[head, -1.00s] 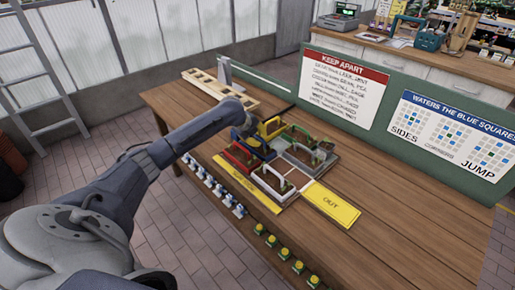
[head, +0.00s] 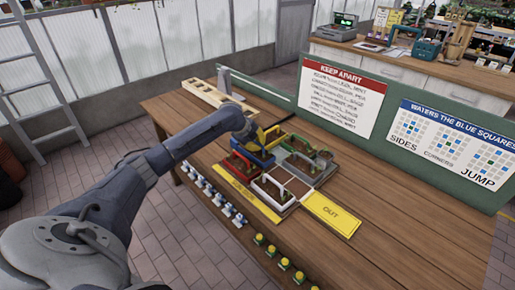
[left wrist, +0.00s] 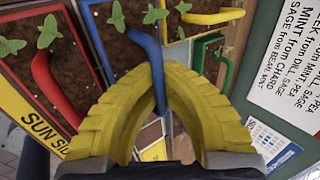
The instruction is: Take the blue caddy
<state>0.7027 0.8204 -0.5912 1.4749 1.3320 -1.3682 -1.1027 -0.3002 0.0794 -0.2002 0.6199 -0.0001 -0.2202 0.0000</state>
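The blue caddy (head: 262,161) stands among other caddies on the wooden table, partly hidden by my left arm in the head view. It holds dark soil and seedlings. My left gripper (head: 249,137) is right above it. In the left wrist view, the yellow fingers of my left gripper (left wrist: 155,78) come in from both sides of the blue handle (left wrist: 159,88) and close against it near their tips. The caddy's soil and blue rim (left wrist: 88,22) show at upper left. I cannot tell whether it is lifted. My right gripper is not in view.
A red caddy (head: 236,163), a yellow one, a green one, a white one (head: 268,194) and a grey one crowd around the blue caddy. A yellow OUT plate (head: 331,211) lies to the right. The table beyond it is clear. A green board (head: 386,150) stands behind.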

